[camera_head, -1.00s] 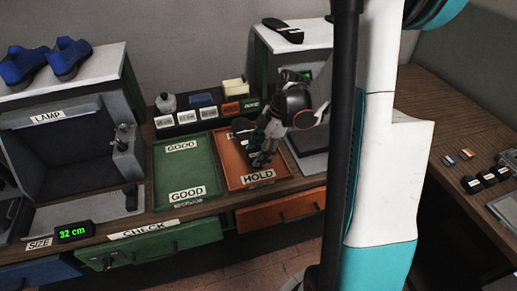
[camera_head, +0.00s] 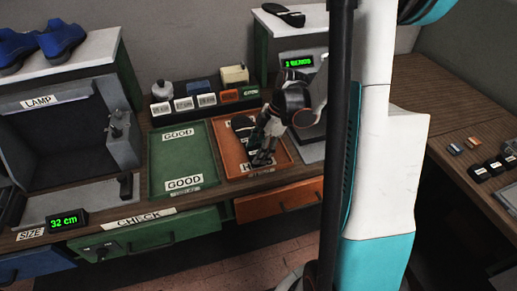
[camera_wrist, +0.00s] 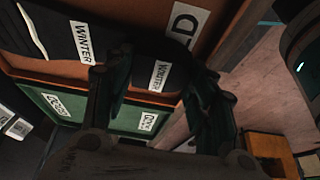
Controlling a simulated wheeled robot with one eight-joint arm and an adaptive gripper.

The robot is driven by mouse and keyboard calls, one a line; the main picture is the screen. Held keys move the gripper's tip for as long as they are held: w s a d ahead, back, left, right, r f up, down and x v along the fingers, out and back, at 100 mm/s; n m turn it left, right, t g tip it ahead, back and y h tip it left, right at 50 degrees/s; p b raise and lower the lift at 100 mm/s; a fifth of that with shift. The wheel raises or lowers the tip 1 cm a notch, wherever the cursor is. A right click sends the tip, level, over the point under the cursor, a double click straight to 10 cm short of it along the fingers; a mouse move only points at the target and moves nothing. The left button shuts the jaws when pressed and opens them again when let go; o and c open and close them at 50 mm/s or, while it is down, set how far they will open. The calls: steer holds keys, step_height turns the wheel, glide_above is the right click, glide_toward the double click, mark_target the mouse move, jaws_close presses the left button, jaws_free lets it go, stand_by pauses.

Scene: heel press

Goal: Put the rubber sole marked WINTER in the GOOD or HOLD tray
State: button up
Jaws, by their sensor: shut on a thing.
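My gripper (camera_head: 263,156) is over the orange HOLD tray (camera_head: 283,156), near its front label, which it partly covers. Dark sole material (camera_head: 242,126) shows over the HOLD tray in the head view. I cannot tell whether it touches the tray floor. The green GOOD tray (camera_head: 183,160) is empty.
The lamp box (camera_head: 60,125) stands left of the trays. A row of small labelled blocks (camera_head: 205,102) stands behind them. A machine with a green display (camera_head: 298,64) is behind right. Drawers (camera_head: 145,238) run below the front edge.

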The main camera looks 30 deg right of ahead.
steer(key=shift+f+b, duration=0.45)
steer(key=shift+b, duration=0.05)
stand_by(0.4)
steer(key=o, duration=1.4)
steer(key=shift+c, duration=0.2)
steer(key=shift+o, duration=0.2)
steer(key=o, duration=0.4)
steer(key=shift+o, duration=0.2)
steer(key=shift+r, duration=0.1)
steer(key=shift+r+p, duration=2.35)
steer(key=shift+r, duration=1.1)
steer(key=shift+a, duration=0.1)
